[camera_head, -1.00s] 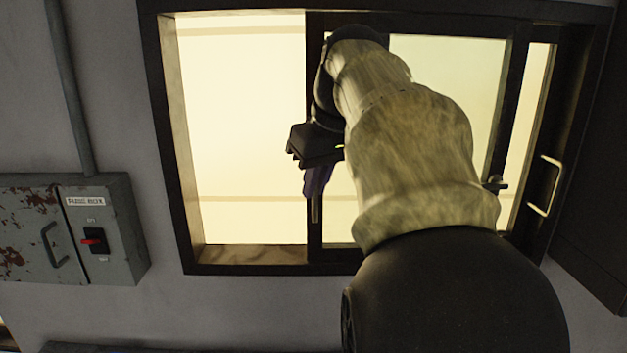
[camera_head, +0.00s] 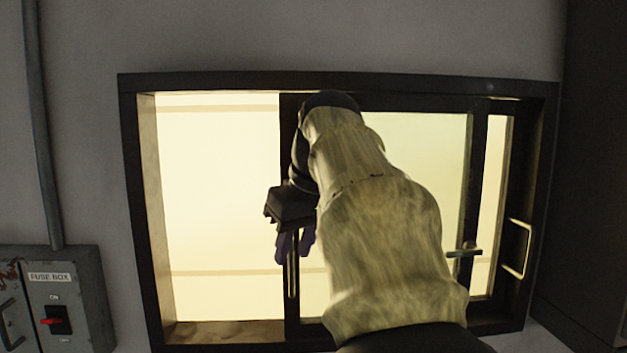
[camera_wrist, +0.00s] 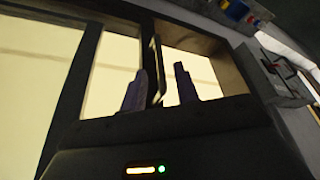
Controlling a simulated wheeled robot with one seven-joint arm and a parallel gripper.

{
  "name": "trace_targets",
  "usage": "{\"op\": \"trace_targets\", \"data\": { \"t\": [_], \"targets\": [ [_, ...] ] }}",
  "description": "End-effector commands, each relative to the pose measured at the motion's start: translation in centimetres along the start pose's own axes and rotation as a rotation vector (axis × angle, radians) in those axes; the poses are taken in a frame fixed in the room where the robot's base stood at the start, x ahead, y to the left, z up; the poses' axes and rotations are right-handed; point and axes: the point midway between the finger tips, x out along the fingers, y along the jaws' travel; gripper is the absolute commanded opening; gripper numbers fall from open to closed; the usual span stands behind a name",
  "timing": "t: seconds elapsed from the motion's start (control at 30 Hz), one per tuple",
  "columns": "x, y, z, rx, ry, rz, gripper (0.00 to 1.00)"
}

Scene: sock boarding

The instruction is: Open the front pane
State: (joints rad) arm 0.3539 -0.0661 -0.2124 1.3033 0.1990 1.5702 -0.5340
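The window's front pane (camera_head: 425,135) is a dark-framed sliding pane, partly hidden behind my arm. A thin vertical bar handle (camera_head: 292,275) is on its left upright; the handle also shows in the wrist view (camera_wrist: 157,68). My gripper (camera_head: 294,245) is at the handle's upper part. In the wrist view its two purple fingers (camera_wrist: 160,90) are spread, with the handle between them, nearer the left finger. The gripper is open; a gap shows on the right finger's side, and contact on the left cannot be told.
The window's dark outer frame (camera_head: 135,200) surrounds a bright section left of the pane. A second handle (camera_head: 523,250) is at the far right, and a small lever (camera_head: 463,253) sticks out beside my arm. A grey fuse box (camera_head: 80,290) hangs at lower left. A dark panel stands at right.

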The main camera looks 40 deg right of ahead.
Motion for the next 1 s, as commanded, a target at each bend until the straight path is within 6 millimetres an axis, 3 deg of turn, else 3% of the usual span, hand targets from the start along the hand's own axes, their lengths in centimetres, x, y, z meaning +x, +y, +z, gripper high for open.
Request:
{"op": "trace_targets", "data": {
  "t": [0.83,1.0],
  "targets": [
    [-13.8,0.1,-0.2,0.001,0.002,0.004,0.31],
    [-15.2,0.0,-0.1,-0.001,0.001,0.002,0.31]
  ]
}}
